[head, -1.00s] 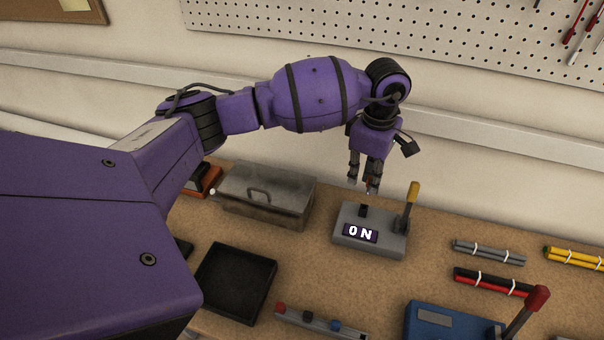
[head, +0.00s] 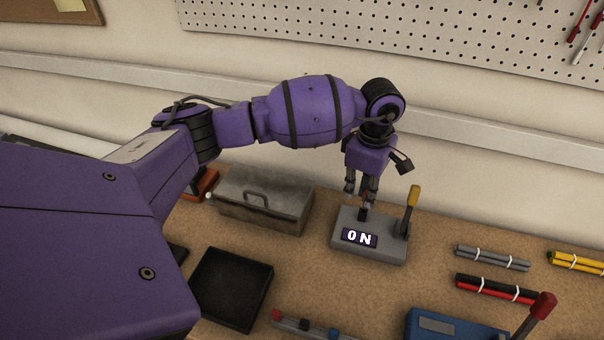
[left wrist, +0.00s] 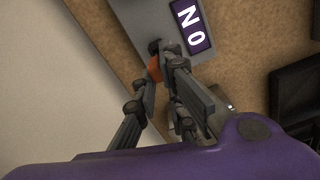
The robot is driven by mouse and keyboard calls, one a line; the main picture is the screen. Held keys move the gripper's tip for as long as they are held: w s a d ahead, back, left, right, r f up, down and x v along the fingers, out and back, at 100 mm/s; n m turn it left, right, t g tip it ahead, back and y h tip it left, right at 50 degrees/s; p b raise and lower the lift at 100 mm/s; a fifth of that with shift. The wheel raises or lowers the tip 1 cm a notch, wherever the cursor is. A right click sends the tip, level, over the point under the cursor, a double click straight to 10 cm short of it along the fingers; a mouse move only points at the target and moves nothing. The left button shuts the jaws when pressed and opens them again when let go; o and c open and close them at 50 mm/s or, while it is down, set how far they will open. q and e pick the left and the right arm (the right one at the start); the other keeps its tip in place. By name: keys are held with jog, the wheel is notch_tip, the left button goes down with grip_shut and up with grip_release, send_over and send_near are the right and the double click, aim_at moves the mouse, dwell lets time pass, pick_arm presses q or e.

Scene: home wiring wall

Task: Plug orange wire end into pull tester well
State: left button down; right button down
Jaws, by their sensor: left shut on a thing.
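The grey pull tester (head: 392,246) stands on the bench with a lit "ON" display and a yellow-handled lever. Its small black well (head: 363,214) rises at the back left of its top, and also shows in the left wrist view (left wrist: 154,46). My left gripper (head: 359,194) points down just above and behind the well. In the left wrist view its fingers (left wrist: 161,76) are shut on the orange wire end (left wrist: 154,69), whose visible bit is beside the well. I cannot tell whether it touches or enters the well. My right gripper is out of view.
A grey metal box (head: 270,212) stands left of the tester. A black tray (head: 232,288) lies front left. A blue tool (head: 450,325) with a red-knobbed lever is front right. Bundled grey (head: 490,258) and red-black (head: 497,289) rods lie right. The wall is close behind.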

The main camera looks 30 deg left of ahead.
pick_arm(q)
jog(key=shift+w+r+m, duration=0.1)
jog(key=shift+m, duration=0.2)
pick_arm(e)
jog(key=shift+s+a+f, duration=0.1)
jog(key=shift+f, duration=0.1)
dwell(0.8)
